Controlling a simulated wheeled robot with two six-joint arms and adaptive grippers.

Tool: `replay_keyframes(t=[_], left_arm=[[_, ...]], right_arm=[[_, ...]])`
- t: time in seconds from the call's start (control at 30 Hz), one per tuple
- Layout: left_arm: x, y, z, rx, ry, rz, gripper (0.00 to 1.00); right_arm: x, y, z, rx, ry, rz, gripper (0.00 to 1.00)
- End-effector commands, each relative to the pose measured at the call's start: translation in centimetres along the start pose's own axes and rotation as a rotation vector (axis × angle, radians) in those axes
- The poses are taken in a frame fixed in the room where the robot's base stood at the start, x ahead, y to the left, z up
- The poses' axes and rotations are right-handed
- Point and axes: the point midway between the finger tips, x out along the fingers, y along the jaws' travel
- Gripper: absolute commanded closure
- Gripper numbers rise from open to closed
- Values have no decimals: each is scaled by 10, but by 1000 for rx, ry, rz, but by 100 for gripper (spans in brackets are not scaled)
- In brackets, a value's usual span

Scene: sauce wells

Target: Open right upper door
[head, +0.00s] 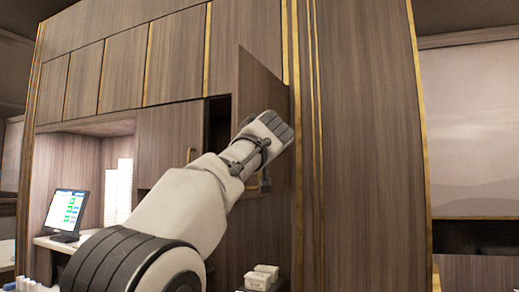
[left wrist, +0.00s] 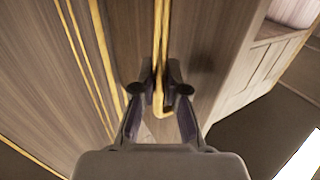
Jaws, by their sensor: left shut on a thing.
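The right upper door (head: 262,85) is a brown wood-grain panel, swung part way out from the cabinet. A dark opening (head: 217,118) shows to its left. Its brass handle (left wrist: 159,107) runs between the fingers of my left gripper (left wrist: 160,78) in the left wrist view. The gripper is shut on the handle, one finger on each side. In the head view my left arm reaches up from the lower left and covers much of the lower door; the left gripper (head: 263,184) shows only in part below the wrist. My right gripper is not in view.
A closed door (head: 170,130) lies left of the opening, with closed panels above. A tall wood panel with brass strips (head: 370,130) stands close on the right. A screen (head: 69,213) and stacked white cups (head: 123,190) stand in the lit niche. White containers (head: 262,277) sit below.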

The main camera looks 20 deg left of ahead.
Motion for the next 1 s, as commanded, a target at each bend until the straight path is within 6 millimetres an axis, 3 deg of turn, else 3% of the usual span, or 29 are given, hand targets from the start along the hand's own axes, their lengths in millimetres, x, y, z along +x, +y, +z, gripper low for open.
replay_keyframes(t=[0.43, 0.5, 0.53, 1.0], left_arm=[[-1, 0, -4, -1, 8, 2, 100], [-1, 0, -4, -1, 8, 2, 70], [-1, 0, -4, -1, 8, 2, 62], [-9, 1, -3, 0, 4, 2, 62]], right_arm=[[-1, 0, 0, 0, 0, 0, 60], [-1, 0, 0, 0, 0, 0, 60], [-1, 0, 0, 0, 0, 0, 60], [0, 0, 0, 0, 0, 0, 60]])
